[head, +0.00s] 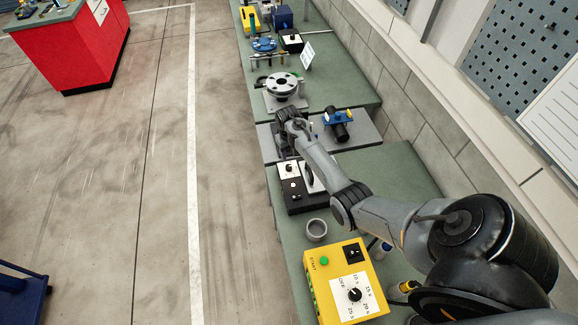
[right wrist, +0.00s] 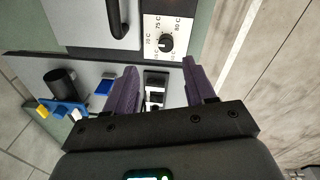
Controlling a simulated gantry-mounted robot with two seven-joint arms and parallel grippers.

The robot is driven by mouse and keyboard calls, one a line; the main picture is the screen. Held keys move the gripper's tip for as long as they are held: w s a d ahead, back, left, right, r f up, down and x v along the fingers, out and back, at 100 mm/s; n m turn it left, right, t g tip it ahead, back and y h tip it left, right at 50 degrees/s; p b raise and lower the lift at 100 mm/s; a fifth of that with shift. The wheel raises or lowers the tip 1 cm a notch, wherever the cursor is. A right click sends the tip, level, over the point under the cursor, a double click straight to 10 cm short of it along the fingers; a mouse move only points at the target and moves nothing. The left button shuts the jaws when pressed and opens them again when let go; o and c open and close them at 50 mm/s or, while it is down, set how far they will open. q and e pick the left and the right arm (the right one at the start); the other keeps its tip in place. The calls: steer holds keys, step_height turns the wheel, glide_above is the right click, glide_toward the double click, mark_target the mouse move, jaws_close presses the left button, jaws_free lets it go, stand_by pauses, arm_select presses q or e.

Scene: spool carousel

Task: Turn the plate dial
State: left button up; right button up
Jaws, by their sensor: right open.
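The plate dial (right wrist: 166,42) is a small black round knob on a white panel marked with temperatures such as 70 C, 75 C and 80 C, in the right wrist view. In the head view its white panel (head: 289,168) is at the left end of a dark box (head: 296,201) on the bench. My right gripper (right wrist: 159,66) is open, with two purple fingers and nothing between the tips. The dial lies just beyond the fingertips, apart from them. In the head view my right gripper (head: 284,148) is partly hidden by its own wrist. My left gripper is not in view.
A black handle (right wrist: 118,18) stands beside the dial panel. A blue stand with a black cylinder (head: 340,131) is on the grey board. A grey cup (head: 316,230) and a yellow timer box (head: 345,283) with its own dial are nearer. A metal flange (head: 282,85) stands farther off.

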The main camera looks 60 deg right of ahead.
mark_target(289, 167)
steer(key=shift+m+y, duration=0.4)
steer(key=shift+y, duration=0.1)
steer(key=f+b, duration=0.6)
steer(key=w+f+b, duration=0.1)
steer(key=f+b, duration=0.2)
steer(key=b, duration=0.1)
steer(key=shift+d+f, duration=0.1)
steer(key=shift+d, duration=0.15)
steer(key=shift+f+b, duration=0.75)
steer(key=shift+b, duration=0.1)
jaws_close()
steer(key=shift+r, duration=0.1)
